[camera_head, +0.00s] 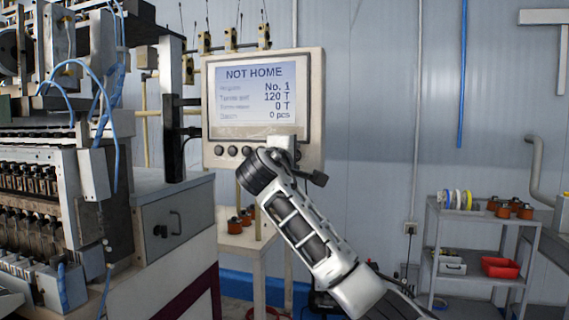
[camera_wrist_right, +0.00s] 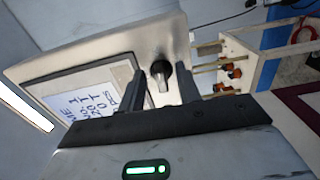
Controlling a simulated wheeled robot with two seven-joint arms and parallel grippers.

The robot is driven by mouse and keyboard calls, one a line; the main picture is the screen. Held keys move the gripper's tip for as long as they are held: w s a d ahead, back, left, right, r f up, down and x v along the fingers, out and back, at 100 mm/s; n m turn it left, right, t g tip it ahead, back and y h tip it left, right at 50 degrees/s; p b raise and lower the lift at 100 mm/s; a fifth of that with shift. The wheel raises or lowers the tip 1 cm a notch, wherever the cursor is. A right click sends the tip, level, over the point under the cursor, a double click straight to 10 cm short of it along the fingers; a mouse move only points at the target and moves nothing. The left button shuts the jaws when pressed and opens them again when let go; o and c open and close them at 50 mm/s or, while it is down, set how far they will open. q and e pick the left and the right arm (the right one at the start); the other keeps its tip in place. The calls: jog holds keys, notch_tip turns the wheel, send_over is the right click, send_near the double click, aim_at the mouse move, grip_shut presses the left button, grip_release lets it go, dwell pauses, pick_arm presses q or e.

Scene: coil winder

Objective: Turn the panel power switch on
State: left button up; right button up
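The control panel (camera_head: 312,110) has a beige housing and a lit screen (camera_head: 250,95) that reads "NOT HOME". In the right wrist view, its face holds a dark round power switch (camera_wrist_right: 158,68) with a pale lever sticking out. My right gripper (camera_wrist_right: 160,62) is open, with one dark finger on each side of the switch. Narrow gaps show between the fingers and the switch, with no clear contact. In the head view, my right wrist covers the panel's lower right corner and hides the switch. My left gripper is not in view.
Dark round buttons (camera_head: 232,151) line the panel's lower edge. The coil winding machine (camera_head: 60,200) fills the left side. A grey shelf cart (camera_head: 480,225) with spools and a red tray (camera_head: 500,267) stands at the right. A small table (camera_head: 240,240) is below the panel.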

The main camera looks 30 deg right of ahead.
jog(key=b+v, duration=0.3)
jog(key=v, duration=1.2)
jog(key=shift+s, duration=0.15)
jog(key=shift+a, duration=0.1)
jog(key=w+a+f+n+t+y, duration=0.1)
jog(key=w+a+f+n+y, duration=0.15)
jog(key=f, duration=0.65)
jog(key=w+a+f+n+t+y, duration=0.1)
jog(key=w+f+y, duration=0.15)
jog(key=f, duration=0.55)
jog(key=s+a+f+y, duration=0.2)
jog(key=a+f+y, duration=0.1)
jog(key=f, duration=0.6)
jog(key=s+a+f+y, duration=0.2)
jog(key=f+y, duration=0.1)
jog(key=f, duration=0.6)
jog(key=s+a+f+m+g+y, duration=0.1)
jog(key=s+f+m+y, duration=0.1)
jog(key=s+f, duration=0.4)
jog(key=s+a+f+m+g+y, duration=0.1)
jog(key=s+a+f+m+y, duration=0.1)
jog(key=s+f+m, duration=0.2)
jog(key=s+a+f+m+y, duration=0.2)
jog(key=s+f, duration=0.7)
jog(key=s, duration=0.5)
jog(key=shift+f+m+g, duration=0.2)
jog(key=shift+m+g, duration=0.2)
jog(key=shift+m, duration=0.25)
